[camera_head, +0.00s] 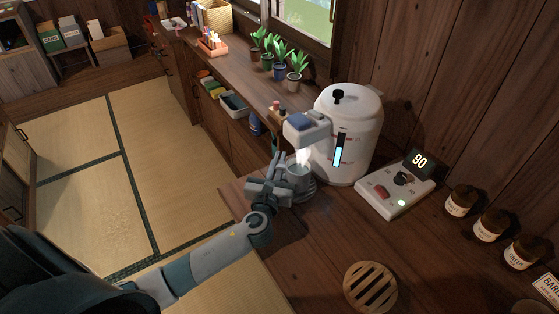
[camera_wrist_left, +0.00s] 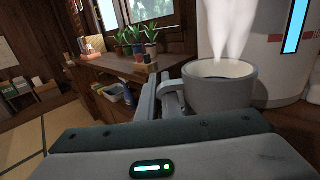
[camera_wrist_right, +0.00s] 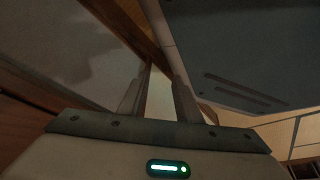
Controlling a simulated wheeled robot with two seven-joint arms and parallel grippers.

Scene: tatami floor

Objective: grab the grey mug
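The grey mug (camera_head: 298,170) stands upright under the spout of the white water dispenser, with steam rising from it. In the left wrist view the mug (camera_wrist_left: 222,97) is just right of the fingers, its handle facing them, with dark liquid inside. My left gripper (camera_head: 277,163) is at the mug's left side. Its fingers (camera_wrist_left: 159,88) are close together at the handle and appear closed on it; the exact contact is partly hidden. My right gripper (camera_wrist_right: 163,75) shows only in its own wrist view, with a gap between its fingers and nothing held.
The white dispenser (camera_head: 348,140) stands directly behind the mug, its spout (camera_head: 306,127) above it. A control panel (camera_head: 396,190) reading 90, brown jars (camera_head: 488,227) and a round wooden trivet (camera_head: 370,287) are on the counter. Potted plants (camera_head: 297,78) line the window side.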

